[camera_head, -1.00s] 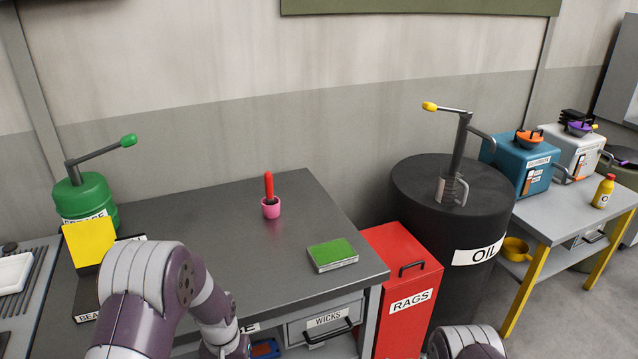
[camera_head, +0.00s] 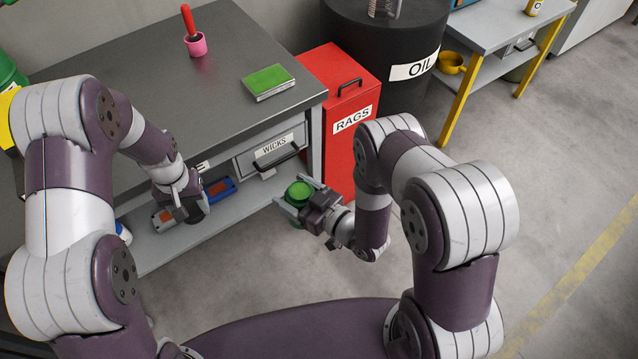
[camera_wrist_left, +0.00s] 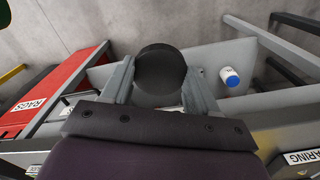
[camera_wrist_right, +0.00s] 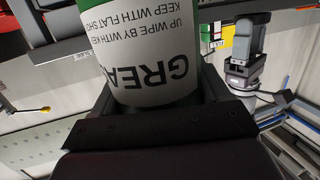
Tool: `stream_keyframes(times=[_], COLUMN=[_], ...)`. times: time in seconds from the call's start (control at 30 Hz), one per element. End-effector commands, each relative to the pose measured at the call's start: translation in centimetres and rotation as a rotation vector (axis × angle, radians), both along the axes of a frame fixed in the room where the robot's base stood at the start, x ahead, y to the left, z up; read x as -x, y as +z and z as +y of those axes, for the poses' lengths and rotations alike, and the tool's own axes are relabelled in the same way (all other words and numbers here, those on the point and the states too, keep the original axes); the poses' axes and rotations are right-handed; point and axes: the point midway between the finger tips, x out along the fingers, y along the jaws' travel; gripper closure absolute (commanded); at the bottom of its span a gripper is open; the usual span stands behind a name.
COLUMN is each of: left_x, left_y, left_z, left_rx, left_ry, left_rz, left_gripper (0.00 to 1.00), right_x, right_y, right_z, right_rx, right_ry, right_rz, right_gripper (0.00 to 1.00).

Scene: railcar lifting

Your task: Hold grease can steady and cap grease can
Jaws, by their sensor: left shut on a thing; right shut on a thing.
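The green grease can (camera_head: 298,189) is between the fingers of my right gripper (camera_head: 296,196), in front of the bench in the head view. In the right wrist view the can's white label (camera_wrist_right: 155,50) reads "GREA" upside down and fills the space between the fingers. My right gripper is shut on the can. My left gripper (camera_wrist_left: 158,88) is shut on a round black cap (camera_wrist_left: 160,68). In the head view my left gripper (camera_head: 178,195) is by the bench front, left of the can and apart from it. The cap is hard to make out there.
The grey bench (camera_head: 130,60) has a WICKS drawer (camera_head: 268,152) and a lower shelf (camera_head: 190,237). A red RAGS bin (camera_head: 340,120) stands beside it, with the black OIL drum (camera_head: 385,50) behind. A pink cup (camera_head: 196,45) and a green pad (camera_head: 268,80) are on the bench. The floor at right is clear.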

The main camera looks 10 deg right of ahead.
Motion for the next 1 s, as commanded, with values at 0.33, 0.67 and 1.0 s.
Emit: stream_keyframes(times=[0.33,0.67,1.0], left_x=[0.0,-0.9,-0.2], left_y=[0.0,2.0,8.1], left_z=[0.0,-4.0,-16.1], left_rx=[0.000,0.001,0.003], left_ry=[0.000,0.104,0.440], left_rz=[0.000,-0.004,-0.005], left_gripper=[0.74,0.74,0.74], right_x=[0.1,0.1,0.1], right_y=[0.0,0.0,0.0], right_z=[0.9,0.9,0.9], right_rx=[0.000,0.000,0.000], right_ry=[0.045,0.043,0.043], right_rz=[0.001,0.001,0.000], right_gripper=[0.80,0.80,0.80])
